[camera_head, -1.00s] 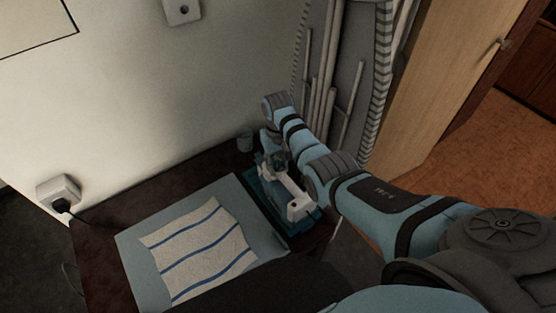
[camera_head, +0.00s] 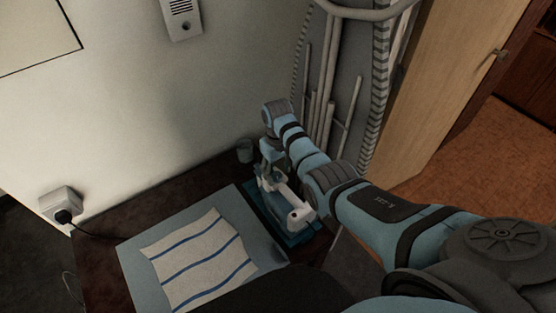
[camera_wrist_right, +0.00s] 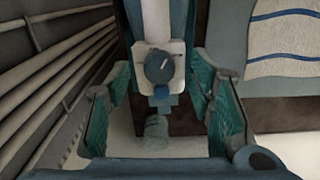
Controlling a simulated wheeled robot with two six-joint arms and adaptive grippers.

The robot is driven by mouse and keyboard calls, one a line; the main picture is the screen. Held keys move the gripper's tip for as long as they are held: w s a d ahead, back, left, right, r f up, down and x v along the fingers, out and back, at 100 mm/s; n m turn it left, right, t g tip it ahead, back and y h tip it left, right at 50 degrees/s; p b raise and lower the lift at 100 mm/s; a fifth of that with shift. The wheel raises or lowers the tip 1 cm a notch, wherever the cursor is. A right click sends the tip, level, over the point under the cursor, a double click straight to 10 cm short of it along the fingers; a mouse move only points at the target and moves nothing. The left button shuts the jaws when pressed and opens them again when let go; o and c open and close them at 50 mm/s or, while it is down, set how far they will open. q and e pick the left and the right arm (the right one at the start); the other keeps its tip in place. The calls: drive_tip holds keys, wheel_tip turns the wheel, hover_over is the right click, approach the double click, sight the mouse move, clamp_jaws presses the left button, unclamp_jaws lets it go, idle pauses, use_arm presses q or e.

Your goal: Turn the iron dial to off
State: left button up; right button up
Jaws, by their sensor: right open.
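A white iron (camera_head: 292,203) lies on a teal tray (camera_head: 305,237) at the right side of the table in the head view. My right gripper (camera_head: 275,165) is at the far end of the iron, partly hidden by its own wrist. In the right wrist view a round grey dial (camera_wrist_right: 159,66) with a light pointer mark sits on the iron's white housing (camera_wrist_right: 178,50). The mark points up and to the right. My right gripper (camera_wrist_right: 160,84) is open, one teal finger on each side of the dial, with gaps visible. A blue tab shows below the dial. My left gripper is not in view.
A grey board (camera_head: 138,275) with a striped cloth (camera_head: 203,258) lies left of the iron. A small grey cup (camera_head: 245,150) stands at the table's back edge. Pipes (camera_head: 325,95) stand close behind my right wrist. A plugged wall socket (camera_head: 60,203) is at the left.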

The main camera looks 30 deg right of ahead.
sight(278, 177)
wheel_tip(278, 177, up, 10)
drive_tip(key=shift+s, duration=0.1)
idle(0.4)
